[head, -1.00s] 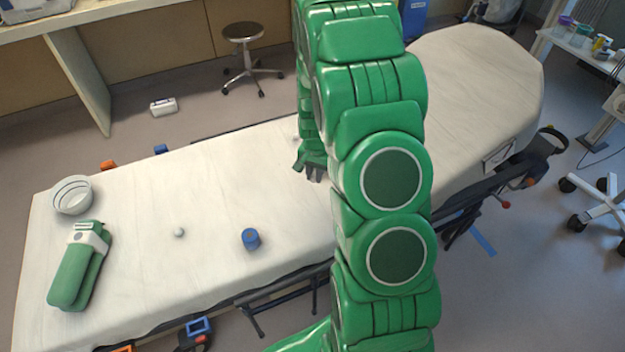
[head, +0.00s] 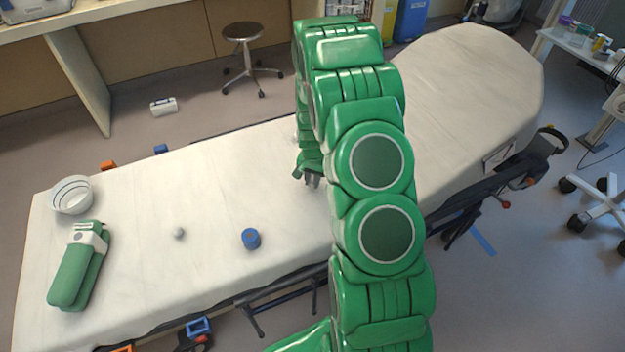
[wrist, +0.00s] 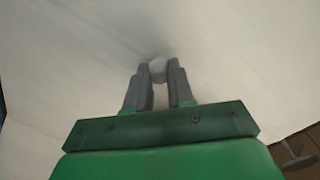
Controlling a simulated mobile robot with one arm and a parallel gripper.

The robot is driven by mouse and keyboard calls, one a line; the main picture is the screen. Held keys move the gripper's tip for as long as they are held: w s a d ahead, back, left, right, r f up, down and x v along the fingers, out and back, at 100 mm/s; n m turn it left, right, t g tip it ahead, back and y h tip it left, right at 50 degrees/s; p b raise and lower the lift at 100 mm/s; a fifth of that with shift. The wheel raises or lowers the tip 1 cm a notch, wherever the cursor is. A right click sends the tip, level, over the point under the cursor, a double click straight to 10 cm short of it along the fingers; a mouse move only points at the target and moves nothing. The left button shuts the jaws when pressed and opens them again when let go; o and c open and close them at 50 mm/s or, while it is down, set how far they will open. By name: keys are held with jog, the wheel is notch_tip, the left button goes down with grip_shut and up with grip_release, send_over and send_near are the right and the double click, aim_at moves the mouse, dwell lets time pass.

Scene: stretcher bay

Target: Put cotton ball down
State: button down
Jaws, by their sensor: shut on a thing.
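My gripper (wrist: 158,72) is shut on a small white cotton ball (wrist: 158,68), held between the fingertips in the wrist view. The pale sheet of the stretcher (head: 270,170) fills the view beyond it; whether the ball touches the sheet I cannot tell. In the head view my gripper (head: 312,181) points down over the middle of the stretcher, partly behind my arm, and the held ball is hidden there. Another small pale ball (head: 179,233) lies on the sheet at the left.
The sheet between the blue cylinder and my gripper is clear. A stool (head: 243,50) stands behind the stretcher.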

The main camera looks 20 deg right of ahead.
jog(key=shift+f, duration=0.25)
jog(key=c, duration=1)
grip_release()
jog(key=shift+r, duration=0.1)
notch_tip(320, 180, up, 12)
jog(key=s+a+r+n+g, duration=0.15)
jog(key=s+a+r, duration=0.25)
jog(key=s+r, duration=0.4)
jog(key=s+a+r+n+t, duration=0.1)
jog(key=s+a+r+n, duration=0.2)
jog(key=s+a+r, duration=0.35)
jog(key=s+a+r+n, duration=0.1)
jog(key=s+r, duration=0.2)
jog(key=s, duration=0.5)
jog(key=s+a+r+n+g, duration=0.1)
jog(key=s+r, duration=0.3)
jog(key=s, duration=0.4)
jog(key=s+a+r+n, duration=0.2)
jog(key=s+r, duration=0.2)
jog(key=s, duration=0.4)
jog(key=shift+s+r+n+g, duration=0.15)
jog(key=shift+s+n+g, duration=0.05)
jog(key=shift+n+g, duration=0.05)
